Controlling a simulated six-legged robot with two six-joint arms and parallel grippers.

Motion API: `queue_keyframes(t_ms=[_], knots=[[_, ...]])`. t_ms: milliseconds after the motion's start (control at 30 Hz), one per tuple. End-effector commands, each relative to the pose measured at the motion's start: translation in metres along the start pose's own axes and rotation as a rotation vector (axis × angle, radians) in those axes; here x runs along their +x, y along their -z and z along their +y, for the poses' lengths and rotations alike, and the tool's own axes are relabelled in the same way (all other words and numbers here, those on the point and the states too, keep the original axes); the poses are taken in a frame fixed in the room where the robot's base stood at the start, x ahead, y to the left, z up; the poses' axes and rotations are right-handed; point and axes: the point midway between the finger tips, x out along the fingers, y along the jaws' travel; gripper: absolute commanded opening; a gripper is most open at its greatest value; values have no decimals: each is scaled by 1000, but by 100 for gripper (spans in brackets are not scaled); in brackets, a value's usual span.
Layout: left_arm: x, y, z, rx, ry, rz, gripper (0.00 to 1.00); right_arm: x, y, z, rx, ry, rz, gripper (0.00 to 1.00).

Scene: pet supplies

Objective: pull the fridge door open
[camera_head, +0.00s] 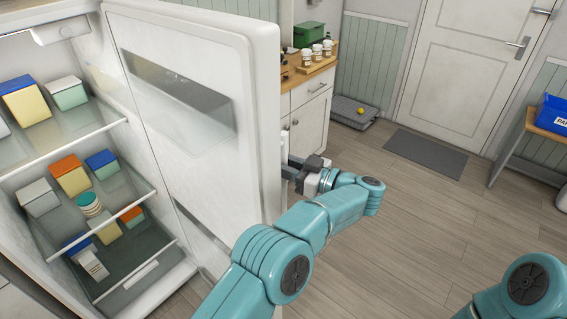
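The fridge door (195,100) stands wide open at the left, its inner face with clear door bins turned to me. The fridge's inside shows, with glass shelves (60,140) holding several boxes and tubs. My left gripper (291,168) is at the door's outer edge, on the far side, by a pale handle piece (284,146). Its fingertips are partly hidden by the door edge, so I cannot tell whether they are closed on the handle. My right arm shows only at the lower right corner, and its gripper is out of view.
Behind the door is a white cabinet (307,118) with a wooden top, carrying a green box (308,34) and several jars. A grey tray (354,112) and dark mat (426,152) lie near the room door. The middle floor is clear.

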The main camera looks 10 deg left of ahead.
Motion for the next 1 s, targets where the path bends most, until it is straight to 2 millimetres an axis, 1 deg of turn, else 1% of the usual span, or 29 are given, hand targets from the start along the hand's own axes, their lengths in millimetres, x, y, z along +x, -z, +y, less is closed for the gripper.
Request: queue_keyframes(t_ms=[333, 367, 400, 433, 1000], knots=[[0, -2, -1, 3, 1, -2, 0, 0, 0, 0, 0, 0, 0, 43], [0, -2, -1, 3, 1, -2, 31, 0, 0, 0, 0, 0, 0, 43], [0, -2, 0, 3, 1, -2, 44, 0, 0, 0, 0, 0, 0, 43], [0, -2, 0, 3, 1, -1, 46, 0, 0, 0, 0, 0, 0, 43], [3, -1, 2, 2, 2, 0, 46, 0, 0, 0, 0, 0, 0, 43]])
